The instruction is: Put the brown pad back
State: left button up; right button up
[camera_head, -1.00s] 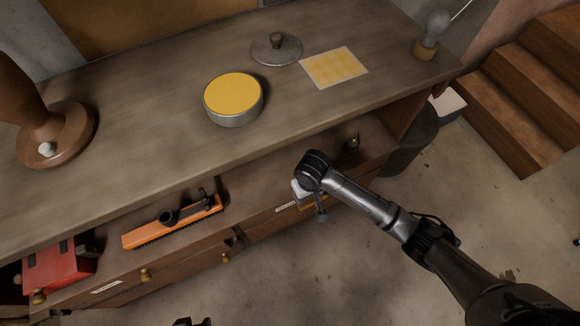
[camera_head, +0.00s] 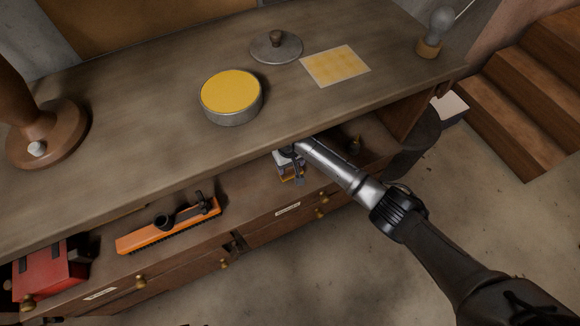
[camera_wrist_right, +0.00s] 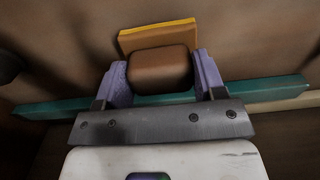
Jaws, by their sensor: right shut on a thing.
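My right gripper (camera_head: 290,166) is at the opening below the bench top, over the lower shelf, and partly hidden by its own arm. In the right wrist view the two purple fingers of the right gripper (camera_wrist_right: 163,72) are shut on the brown pad (camera_wrist_right: 158,70). The pad has a rounded brown block between the fingers and a wider brown slab with a yellow-orange edge beyond it. In the head view the pad is too small and covered to make out clearly. My left gripper is not in view.
The lower shelf holds an orange brush-like tool (camera_head: 170,229) and a red box (camera_head: 48,274). A small dark item (camera_head: 354,146) stands at its right. On the bench top are a yellow-topped round tin (camera_head: 231,94), a lid (camera_head: 276,47) and a yellow sheet (camera_head: 335,66).

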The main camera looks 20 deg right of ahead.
notch_tip(320, 180, down, 2)
jog(key=shift+s+f, duration=0.15)
jog(key=shift+f, duration=0.15)
jog(key=o, duration=0.8)
jog(key=shift+o, duration=0.2)
